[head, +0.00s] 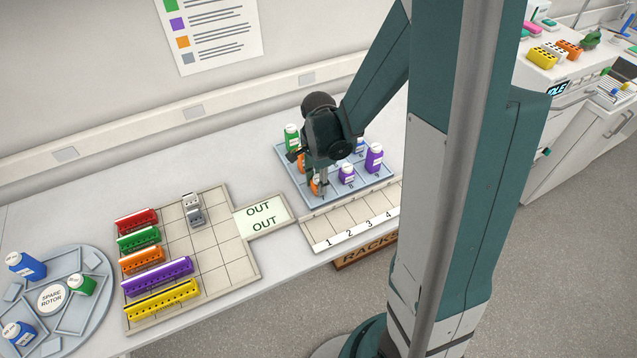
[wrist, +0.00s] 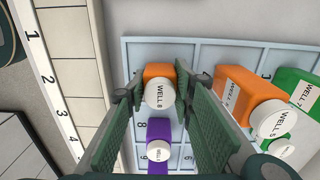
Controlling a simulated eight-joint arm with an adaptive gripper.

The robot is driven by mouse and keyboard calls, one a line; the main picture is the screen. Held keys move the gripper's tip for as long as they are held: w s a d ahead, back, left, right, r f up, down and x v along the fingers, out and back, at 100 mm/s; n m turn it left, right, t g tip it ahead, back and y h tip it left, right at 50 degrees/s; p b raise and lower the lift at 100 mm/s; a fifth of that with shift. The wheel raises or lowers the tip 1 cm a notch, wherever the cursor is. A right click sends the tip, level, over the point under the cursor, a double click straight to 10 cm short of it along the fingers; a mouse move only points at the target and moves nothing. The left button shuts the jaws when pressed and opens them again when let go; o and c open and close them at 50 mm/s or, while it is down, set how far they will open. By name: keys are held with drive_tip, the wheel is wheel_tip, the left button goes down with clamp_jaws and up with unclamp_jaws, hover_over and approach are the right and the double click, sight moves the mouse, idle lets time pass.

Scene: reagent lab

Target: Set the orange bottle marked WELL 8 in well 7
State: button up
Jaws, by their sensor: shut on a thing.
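My gripper (head: 318,192) is shut on the orange bottle (head: 315,186) at the front left of the blue well rack (head: 328,206). In the wrist view the bottle's white cap reads WELL 8 (wrist: 160,92), between the two fingers (wrist: 160,98). The bottle looks upright. I cannot tell whether its base rests in a well or hangs just above it. The number of the well beneath it is hidden. A purple bottle (wrist: 159,135) with a cap marked WELL 9 stands beside it, apart. Another orange bottle (wrist: 240,88) marked WELL 5 stands in the row behind.
Green bottles (head: 291,137) and a taller purple bottle (head: 374,157) also stand in the rack. A strip numbered 1 to 4 (head: 345,225) lies in front. A tray with coloured racks (head: 215,255), an OUT plate (head: 262,217) and a spare rotor (head: 97,262) lie leftward.

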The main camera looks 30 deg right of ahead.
sight(318, 180)
drive_tip(key=o, duration=0.9)
drive_tip(key=shift+r, duration=0.15)
drive_tip(key=shift+r+p, duration=0.7)
drive_tip(key=shift+r, duration=5.3)
drive_tip(key=s+a+r+n+t, duration=0.3)
drive_tip(key=s+a+r+n, duration=0.1)
drive_tip(key=s+r+n, duration=0.3)
drive_tip(key=s+a+r+n+t, duration=0.4)
drive_tip(key=s+r+n, duration=0.2)
drive_tip(key=n, duration=0.5)
drive_tip(key=shift+s+a+r, duration=0.25)
drive_tip(key=shift+s+r, duration=0.1)
drive_tip(key=shift+r, duration=0.7)
